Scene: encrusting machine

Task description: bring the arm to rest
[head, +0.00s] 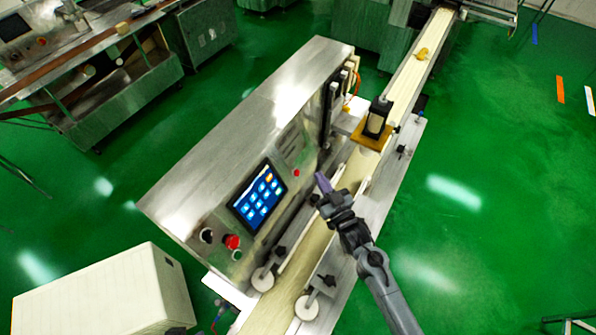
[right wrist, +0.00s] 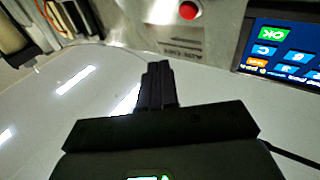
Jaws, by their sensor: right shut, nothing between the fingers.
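My right gripper (head: 323,183) is in the head view above the conveyor, in front of the encrusting machine (head: 245,130). Its fingers point toward the machine's front panel, to the right of the touchscreen (head: 259,197). In the right wrist view the right gripper (right wrist: 157,72) is shut with nothing between its fingers. Beyond the fingertips are a red button (right wrist: 189,10) and, at the right, part of the lit touchscreen (right wrist: 285,50). I cannot tell the exact gap between fingertips and panel. My left gripper is not in view.
The conveyor belt (head: 409,75) runs diagonally past the machine, with a yellow piece (head: 422,53) on its far part. A black and yellow unit (head: 374,128) stands over the belt. A large red button (head: 233,241) sits lower on the panel. A white box (head: 100,296) is at lower left. Green floor is open at right.

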